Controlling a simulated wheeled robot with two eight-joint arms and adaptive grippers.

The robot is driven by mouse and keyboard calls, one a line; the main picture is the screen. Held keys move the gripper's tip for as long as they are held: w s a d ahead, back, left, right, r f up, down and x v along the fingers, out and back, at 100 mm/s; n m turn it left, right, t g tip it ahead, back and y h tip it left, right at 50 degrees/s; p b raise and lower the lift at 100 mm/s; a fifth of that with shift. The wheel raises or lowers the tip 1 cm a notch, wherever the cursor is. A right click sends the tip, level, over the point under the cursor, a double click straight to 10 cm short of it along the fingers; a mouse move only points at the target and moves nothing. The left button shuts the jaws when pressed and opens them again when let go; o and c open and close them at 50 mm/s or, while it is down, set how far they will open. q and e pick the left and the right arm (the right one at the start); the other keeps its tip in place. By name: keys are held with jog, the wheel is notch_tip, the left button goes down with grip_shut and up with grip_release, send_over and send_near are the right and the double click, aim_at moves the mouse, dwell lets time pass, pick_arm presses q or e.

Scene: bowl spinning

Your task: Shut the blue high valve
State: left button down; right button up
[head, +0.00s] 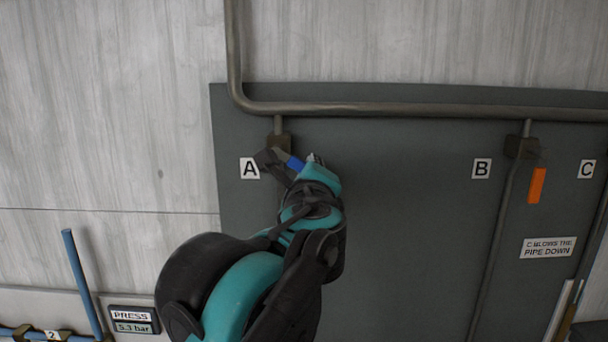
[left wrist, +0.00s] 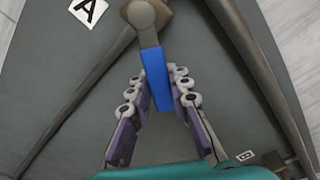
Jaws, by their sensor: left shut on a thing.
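The blue valve handle (head: 296,164) slants down and to the right from the brown valve body (head: 279,142) beside label A (head: 250,168), high on the dark panel. In the left wrist view the blue handle (left wrist: 160,82) runs from the valve body (left wrist: 150,14) down between the fingers. My left gripper (head: 291,160) is shut on this handle, with a finger on each side (left wrist: 158,82). My teal and black left arm comes up from below and hides the pipe under valve A. My right gripper is in neither view.
Valve B (head: 522,147) has an orange handle (head: 537,186) hanging down beside its pipe. A grey pipe (head: 400,109) crosses the panel top. A sign (head: 548,247) reads "C blows the pipe down". Panel between A and B is clear.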

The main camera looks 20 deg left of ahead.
pick_arm(q)
jog(key=r+n, duration=0.1)
jog(key=d+r+n, duration=0.1)
jog(key=n, duration=0.1)
jog(key=shift+p, duration=0.4)
jog(key=shift+r+n+p, duration=0.15)
jog(key=shift+r+n, duration=0.25)
jog(key=shift+n, duration=0.45)
jog(key=shift+r+n+p, duration=0.15)
jog(key=shift+r+n, duration=0.2)
jog(key=shift+n, duration=0.5)
jog(key=c, duration=1.4)
grip_release()
jog(key=v, duration=1.1)
jog(key=shift+s, duration=0.35)
jog(key=shift+s+d, duration=0.1)
